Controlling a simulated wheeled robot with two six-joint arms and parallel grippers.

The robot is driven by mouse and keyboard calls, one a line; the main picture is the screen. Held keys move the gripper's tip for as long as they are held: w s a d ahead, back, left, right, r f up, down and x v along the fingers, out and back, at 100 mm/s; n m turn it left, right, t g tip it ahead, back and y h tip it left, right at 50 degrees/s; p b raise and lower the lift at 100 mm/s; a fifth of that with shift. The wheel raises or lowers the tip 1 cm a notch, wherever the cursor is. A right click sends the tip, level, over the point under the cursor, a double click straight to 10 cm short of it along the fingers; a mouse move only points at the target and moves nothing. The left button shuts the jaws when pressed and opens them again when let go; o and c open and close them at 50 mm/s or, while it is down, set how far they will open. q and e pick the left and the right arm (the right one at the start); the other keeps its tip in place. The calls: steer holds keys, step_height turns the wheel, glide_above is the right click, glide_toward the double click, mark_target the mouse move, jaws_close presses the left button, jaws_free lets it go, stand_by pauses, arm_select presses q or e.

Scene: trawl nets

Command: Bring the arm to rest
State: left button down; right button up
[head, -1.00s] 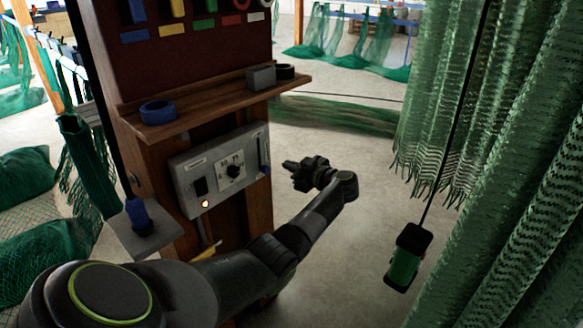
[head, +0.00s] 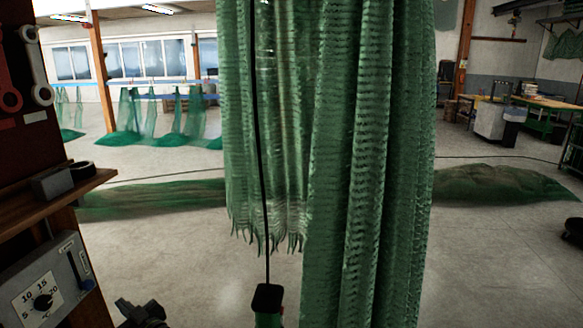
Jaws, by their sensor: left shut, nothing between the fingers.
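My left gripper (head: 126,307) shows at the bottom left edge of the head view, dark and partly cut off by the frame. Its fingers are shut and empty. It is apart from the grey control box (head: 65,262), to the right of it. The box has a dial (head: 43,302) with numbers and a slider (head: 80,280). The rest of my left arm is below the frame. My right gripper is out of view.
A green net (head: 370,150) hangs in the middle. A pendant (head: 267,300) on a black cord hangs in front of it. A wooden shelf (head: 95,184) holds a grey block (head: 52,184) and a black ring (head: 82,171). Net heaps lie on the open floor behind.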

arm_select(q)
steer(key=s+d+f+m+t+h, duration=0.1)
steer(key=s+d+f+m+h, duration=0.3)
steer(key=s+f, duration=0.5)
steer(key=s+d+f+m+h+b, duration=0.1)
steer(key=s+d+f+m+h, duration=0.3)
steer(key=f, duration=0.9)
steer(key=s+d+f+m+t+h, duration=0.1)
steer(key=s+d+f+m+h, duration=0.35)
steer(key=f, duration=0.75)
steer(key=s+d+f+g+h, duration=0.1)
steer(key=s+f+g, duration=0.2)
steer(key=s, duration=1)
steer(key=s+d+f+g+h, duration=0.1)
steer(key=s+f+g, duration=0.2)
steer(key=s, duration=1)
steer(key=s+d+f+g+h+b, duration=0.1)
steer(key=s+f+g, duration=0.3)
steer(key=s+f, duration=0.4)
steer(key=s, duration=0.5)
steer(key=shift+s+d, duration=0.2)
steer(key=shift+s, duration=0.05)
steer(key=shift+f+h, duration=0.1)
steer(key=shift+h, duration=0.15)
